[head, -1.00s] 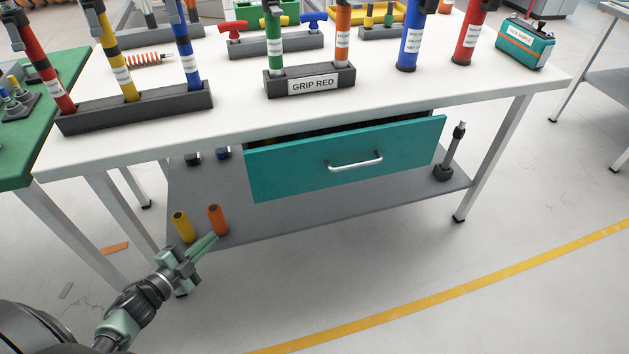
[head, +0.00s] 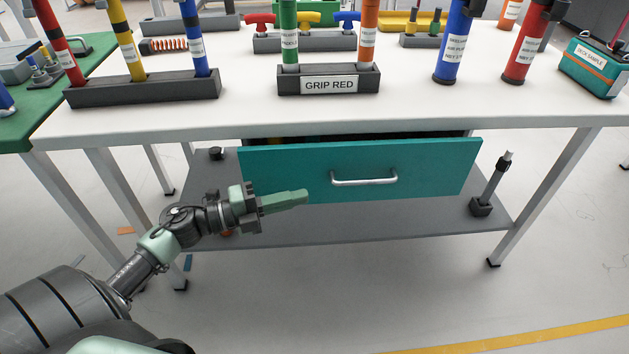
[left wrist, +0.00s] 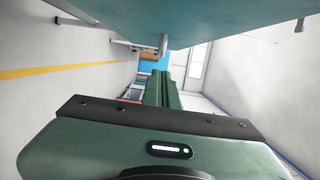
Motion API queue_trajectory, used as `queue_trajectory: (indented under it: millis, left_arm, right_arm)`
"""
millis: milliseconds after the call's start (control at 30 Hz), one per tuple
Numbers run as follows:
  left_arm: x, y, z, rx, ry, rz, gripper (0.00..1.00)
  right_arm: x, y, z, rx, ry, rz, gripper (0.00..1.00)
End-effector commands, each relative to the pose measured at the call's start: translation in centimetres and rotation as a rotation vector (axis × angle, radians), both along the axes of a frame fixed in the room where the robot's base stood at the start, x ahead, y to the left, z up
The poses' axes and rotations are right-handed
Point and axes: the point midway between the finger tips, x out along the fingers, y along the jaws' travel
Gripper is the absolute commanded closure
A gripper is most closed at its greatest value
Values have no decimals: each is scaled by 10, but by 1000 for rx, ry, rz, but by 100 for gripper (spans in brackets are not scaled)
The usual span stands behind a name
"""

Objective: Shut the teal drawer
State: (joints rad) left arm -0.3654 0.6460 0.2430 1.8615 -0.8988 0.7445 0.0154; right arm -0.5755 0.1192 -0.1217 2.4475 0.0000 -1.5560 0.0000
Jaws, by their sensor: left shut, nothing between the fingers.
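The teal drawer (head: 430,170) hangs under the white workbench and stands partly out, with a dark gap showing above its front. Its silver bar handle (head: 364,181) is at the middle of the front. My left gripper (head: 304,196) is shut and empty, in front of the lower left part of the drawer front, pointing right, with its tips left of the handle. In the left wrist view the shut fingers (left wrist: 162,90) point away, the teal front (left wrist: 215,15) spans the top, and the handle (left wrist: 163,43) shows near the fingertips. I cannot tell whether they touch. My right gripper is not seen.
The white bench top (head: 240,115) carries a rack labelled GRIP RED (head: 328,86), a dark rack (head: 143,90) with coloured tubes, and a teal case (head: 597,68). A grey lower shelf (head: 350,228) lies below the drawer. The floor in front is clear.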

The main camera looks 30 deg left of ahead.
Motion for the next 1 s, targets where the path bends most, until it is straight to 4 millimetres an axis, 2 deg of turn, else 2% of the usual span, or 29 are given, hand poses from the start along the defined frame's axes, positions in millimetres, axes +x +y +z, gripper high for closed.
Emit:
queue_trajectory:
  millis: [200, 300, 433, 900, 1000]
  left_arm:
    - [35, -31, 2, 0, -5, -1, 100]
    - [49, -17, -2, 1, -1, 4, 100]
    - [60, -10, -2, 1, 0, 2, 100]
    - [66, -5, -1, 0, 3, 2, 100]
    - [74, 0, -3, 1, 1, 0, 100]
  right_arm:
    - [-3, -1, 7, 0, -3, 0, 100]
    - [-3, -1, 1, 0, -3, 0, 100]
    - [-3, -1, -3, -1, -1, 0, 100]
    - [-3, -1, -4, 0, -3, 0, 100]
    - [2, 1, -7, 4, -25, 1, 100]
